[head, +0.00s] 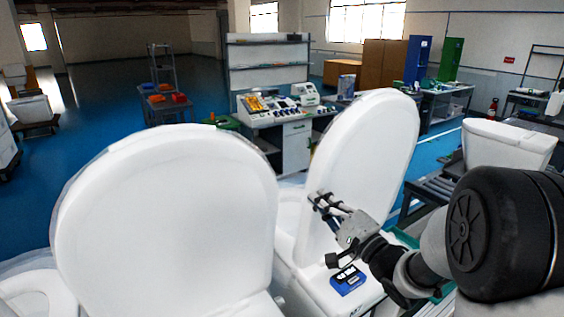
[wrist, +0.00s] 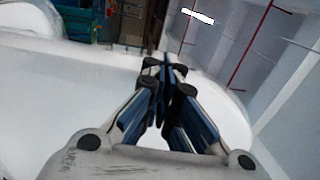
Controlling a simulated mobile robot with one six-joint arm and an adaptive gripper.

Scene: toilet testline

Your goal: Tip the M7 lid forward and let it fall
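Two white toilet lids stand raised in the head view: a large one (head: 165,215) at the left front, and one further right (head: 365,150), leaning slightly to the right. I see no M7 label on either. My gripper (head: 318,201) is in front of the lower left part of the right lid. I cannot tell whether it touches the lid. In the wrist view my gripper's fingers (wrist: 166,72) come together at the tips, with nothing seen between them. A broad white surface (wrist: 75,105) lies behind and left of the fingers there.
A blue device (head: 347,281) lies on the white toilet below my gripper. A white toilet tank (head: 508,143) stands at the right. A workbench (head: 292,140) with instruments stands behind the lids. Open blue floor (head: 95,130) lies at the back left.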

